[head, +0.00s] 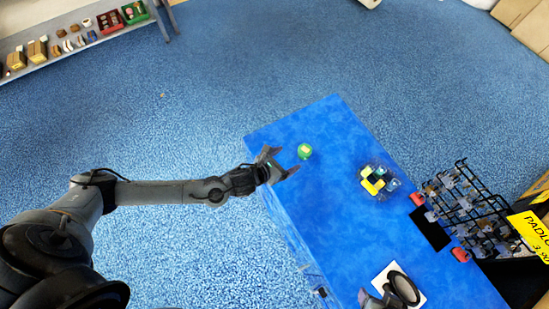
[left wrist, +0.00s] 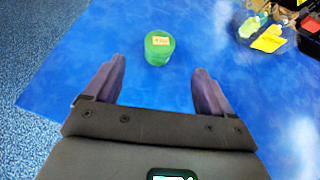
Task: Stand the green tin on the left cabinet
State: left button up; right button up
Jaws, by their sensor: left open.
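The green tin (head: 304,151) stands on the blue top (head: 335,122), near its far left corner. It has a small pale label on its lid. The tin also shows in the left wrist view (left wrist: 159,48), just beyond the fingertips and between their lines. My left gripper (head: 283,163) is open and empty, just left of the tin and apart from it. Its two fingers (left wrist: 157,82) are spread wide in the left wrist view. I cannot tell which surface is the left cabinet.
A black wire rack (head: 470,210) stands along the right edge. A shelf of small goods (head: 60,45) stands far left. The blue top around the tin is clear.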

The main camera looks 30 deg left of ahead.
pick_arm(q)
jog(key=shift+s+d+r+n, duration=0.2)
jog(key=shift+s+n, duration=0.1)
jog(key=shift+s, duration=0.1)
jog(key=s+d+r+n+g+y, duration=0.1)
jog(key=s+d+r+n+g, duration=0.2)
jog(key=n, duration=0.6)
jog(key=s+d+r+n, duration=0.1)
jog(key=s+d+n, duration=0.1)
jog(key=s+n, duration=0.5)
jog(key=s+a+r+n+g+y, duration=0.2)
jog(key=s+a+n+g, duration=0.3)
jog(key=n, duration=1.5)
jog(key=s+a, duration=0.3)
jog(key=s, duration=0.3)
jog(key=shift+s+r, duration=0.15)
jog(key=shift+s, duration=0.1)
notch_tip(320, 180, up, 16)
jog(key=p, duration=1.5)
jog(key=shift+p, duration=0.3)
jog(key=shift+d, duration=0.1)
